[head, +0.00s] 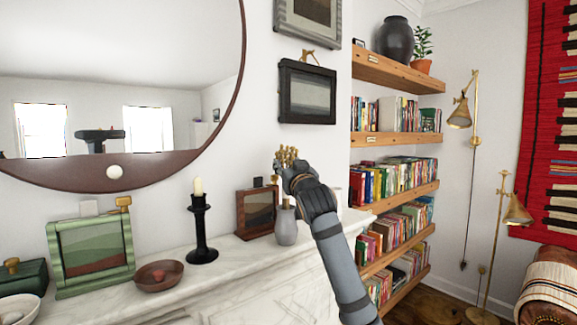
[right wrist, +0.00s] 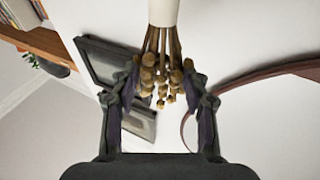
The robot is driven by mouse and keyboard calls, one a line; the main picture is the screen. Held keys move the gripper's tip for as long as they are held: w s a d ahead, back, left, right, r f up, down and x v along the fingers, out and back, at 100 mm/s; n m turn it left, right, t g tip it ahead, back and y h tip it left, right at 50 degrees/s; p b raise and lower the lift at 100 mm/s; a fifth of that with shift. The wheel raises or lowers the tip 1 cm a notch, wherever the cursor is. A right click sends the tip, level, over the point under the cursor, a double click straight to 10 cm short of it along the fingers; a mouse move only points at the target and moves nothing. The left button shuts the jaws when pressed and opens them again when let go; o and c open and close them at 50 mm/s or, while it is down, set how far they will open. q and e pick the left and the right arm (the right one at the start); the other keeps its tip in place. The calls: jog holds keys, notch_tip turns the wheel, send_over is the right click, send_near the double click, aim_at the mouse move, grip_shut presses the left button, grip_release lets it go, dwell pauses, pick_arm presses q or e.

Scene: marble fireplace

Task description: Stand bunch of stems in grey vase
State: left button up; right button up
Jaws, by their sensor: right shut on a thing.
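The bunch of stems (head: 289,157) has knobbly golden-brown heads, which show above my right gripper in the head view. In the right wrist view the bunch (right wrist: 162,72) lies between the two fingers, its thin stems running into a cream-white wrap or base. My right gripper (head: 291,175) is shut on the bunch; the fingers also show in the right wrist view (right wrist: 163,88). The small grey vase (head: 286,229) stands upright on the mantel, below the gripper in the head view. Its top is partly hidden, and I cannot tell the depth gap. My left gripper is not in view.
The marble mantel (head: 232,258) also holds a dark wooden frame (head: 256,213) close left of the vase, a black candlestick (head: 201,228), a brown bowl (head: 164,275) and a green frame (head: 91,250). A round mirror (head: 120,173) hangs above. Bookshelves (head: 395,139) stand to the right.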

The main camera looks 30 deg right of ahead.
jog(key=o, duration=1.5)
jog(key=shift+c, duration=0.2)
jog(key=v, duration=1.2)
